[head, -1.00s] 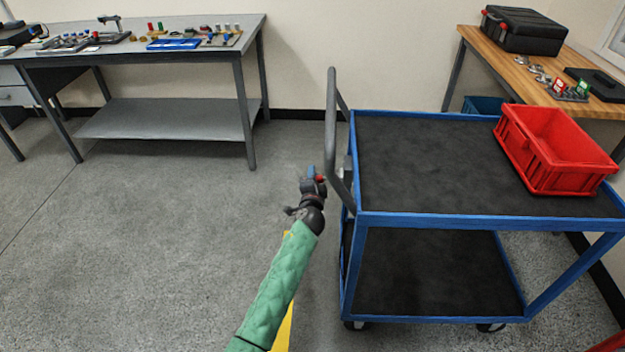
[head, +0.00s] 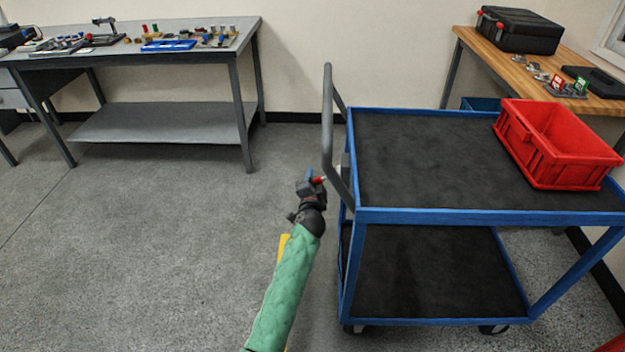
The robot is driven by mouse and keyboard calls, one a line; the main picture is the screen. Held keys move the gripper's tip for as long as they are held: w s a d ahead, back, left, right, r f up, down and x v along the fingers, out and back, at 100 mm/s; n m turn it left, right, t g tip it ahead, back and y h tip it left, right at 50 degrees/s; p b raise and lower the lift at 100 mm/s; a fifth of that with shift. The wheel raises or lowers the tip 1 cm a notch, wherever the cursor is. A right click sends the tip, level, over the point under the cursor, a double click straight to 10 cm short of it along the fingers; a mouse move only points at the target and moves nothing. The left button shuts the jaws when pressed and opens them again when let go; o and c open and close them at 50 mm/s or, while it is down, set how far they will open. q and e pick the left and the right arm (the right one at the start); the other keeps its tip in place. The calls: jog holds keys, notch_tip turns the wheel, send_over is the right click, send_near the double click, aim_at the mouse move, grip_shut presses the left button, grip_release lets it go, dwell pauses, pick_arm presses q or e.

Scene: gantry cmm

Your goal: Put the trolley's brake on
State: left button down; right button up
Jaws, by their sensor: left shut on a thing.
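The trolley (head: 440,216) has a blue frame, two black decks and a grey push handle (head: 328,115) at its left end. My left gripper (head: 312,181) is just left of the handle's lower part, at about the upper deck's height. It is shut on a small red-ended part (head: 319,180), which looks like the brake lever. The fingers hide most of this part, and its link to the trolley cannot be made out. Two dark casters (head: 494,329) show under the near side. My right gripper is out of view.
A red crate (head: 560,155) stands on the upper deck at the right. A grey workbench (head: 160,52) with small parts is at the back left. A wooden bench (head: 500,62) with a black case (head: 520,30) is at the back right. The floor left of the trolley is clear.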

pick_arm(q)
jog(key=shift+f, duration=0.15)
jog(key=c, duration=1.2)
grip_release()
jog(key=shift+s, duration=0.1)
jog(key=s, duration=0.7)
jog(key=shift+s, duration=0.35)
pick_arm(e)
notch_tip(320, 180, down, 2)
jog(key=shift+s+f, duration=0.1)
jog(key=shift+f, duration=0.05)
